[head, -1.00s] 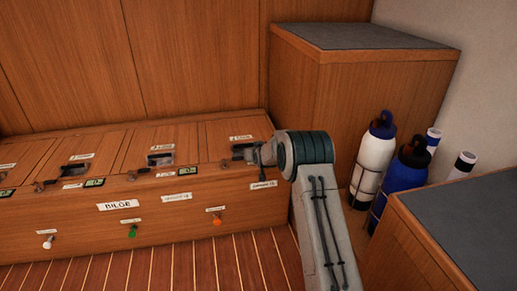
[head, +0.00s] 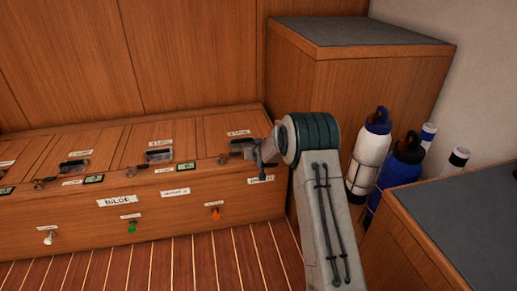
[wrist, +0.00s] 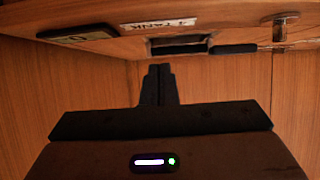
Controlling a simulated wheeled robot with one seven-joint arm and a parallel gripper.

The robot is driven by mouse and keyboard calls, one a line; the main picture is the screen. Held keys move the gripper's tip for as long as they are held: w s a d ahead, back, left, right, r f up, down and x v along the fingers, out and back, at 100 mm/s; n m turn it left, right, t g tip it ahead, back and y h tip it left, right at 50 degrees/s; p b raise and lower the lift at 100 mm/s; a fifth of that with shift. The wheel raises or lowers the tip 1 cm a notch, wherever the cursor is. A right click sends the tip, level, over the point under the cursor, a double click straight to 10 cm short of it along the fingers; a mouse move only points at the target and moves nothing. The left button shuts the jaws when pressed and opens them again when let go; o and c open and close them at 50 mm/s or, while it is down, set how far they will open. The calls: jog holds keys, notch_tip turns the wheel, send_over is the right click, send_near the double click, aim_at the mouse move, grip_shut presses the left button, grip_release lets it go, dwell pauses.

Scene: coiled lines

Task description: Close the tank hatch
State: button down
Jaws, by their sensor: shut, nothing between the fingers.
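In the wrist view a white label that appears to read TANK (wrist: 158,23) is on a wooden panel at the top. A dark recess (wrist: 180,45) lies just below it, with a metal latch (wrist: 280,32) to the right. My gripper (wrist: 158,70) is shut and empty, its tips below the recess and apart from it as seen. In the head view my gripper (head: 262,176) points down at the front right end of the bench, beside the rightmost hatch (head: 228,130). That hatch appears to lie flat; its right part is partly hidden by my wrist.
The bench (head: 75,222) carries several similar hatches in a row, with a BILGE label (head: 116,201) and coloured knobs on its front. A tall cabinet (head: 345,85) stands right, bottles (head: 372,150) beside it. A grey-topped counter (head: 455,215) is at front right. Striped floor is clear.

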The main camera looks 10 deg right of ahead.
jog(key=s+d+r+g+p, duration=0.1)
jog(key=s+r+g+p, duration=0.1)
jog(key=s+r+p, duration=0.8)
jog(key=s+r+g+p, duration=0.1)
jog(key=s+r+p, duration=0.45)
jog(key=r, duration=0.75)
jog(key=s+d+r+g+p, duration=0.1)
jog(key=s+r+g+p, duration=0.1)
jog(key=s+r+p, duration=0.65)
jog(key=s+d+r+m+g+h+p, duration=0.1)
jog(key=s+r+g+p, duration=0.3)
jog(key=s+r+p, duration=1.1)
jog(key=s+r, duration=0.9)
jog(key=s, duration=0.3)
jog(key=shift+s+r+g+p, duration=0.25)
jog(key=shift+s+g+p, duration=0.05)
jog(key=shift+s+p, duration=0.1)
